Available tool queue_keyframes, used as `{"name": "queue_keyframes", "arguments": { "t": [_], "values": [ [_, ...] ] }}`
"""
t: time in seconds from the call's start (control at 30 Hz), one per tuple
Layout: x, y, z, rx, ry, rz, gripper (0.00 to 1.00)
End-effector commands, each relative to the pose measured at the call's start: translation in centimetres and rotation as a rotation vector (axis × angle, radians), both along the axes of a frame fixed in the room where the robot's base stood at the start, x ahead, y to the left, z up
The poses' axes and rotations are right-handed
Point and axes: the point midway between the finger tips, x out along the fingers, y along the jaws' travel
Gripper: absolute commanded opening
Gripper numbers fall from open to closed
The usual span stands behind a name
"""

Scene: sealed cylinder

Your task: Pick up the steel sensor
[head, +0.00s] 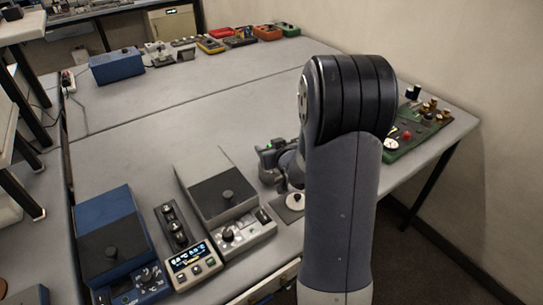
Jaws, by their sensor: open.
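I cannot pick out the steel sensor with certainty. A small pale round piece (294,201) on a dark grey plate sits just left of my arm, below my gripper in the picture, and may be it. My gripper (267,164) shows as a dark shape with a small green light, partly hidden behind my large upright arm. It looks open and empty, its fingers small and hard to make out. I cannot tell its height above the table.
On the grey table (140,130) stand a blue device (105,235), a display unit (190,262) and a grey device (225,200) at front left. A blue box (116,66) and several coloured cases line the back. A green board (415,130) lies right. The table's middle is clear.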

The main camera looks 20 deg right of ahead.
Motion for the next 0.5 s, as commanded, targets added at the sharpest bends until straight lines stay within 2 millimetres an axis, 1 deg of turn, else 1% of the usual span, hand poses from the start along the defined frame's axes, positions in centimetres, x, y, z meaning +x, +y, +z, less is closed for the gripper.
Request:
{"name": "queue_keyframes", "arguments": {
  "t": [0.1, 0.37, 0.5],
  "values": [
    [0.66, 0.05, -0.29, 0.001, 0.000, 0.001, 0.54],
    [0.79, 0.02, -0.35, 0.000, -0.001, 0.000, 0.54],
    [0.77, 0.02, -0.34, 0.000, -0.001, 0.000, 0.43]
  ]
}}
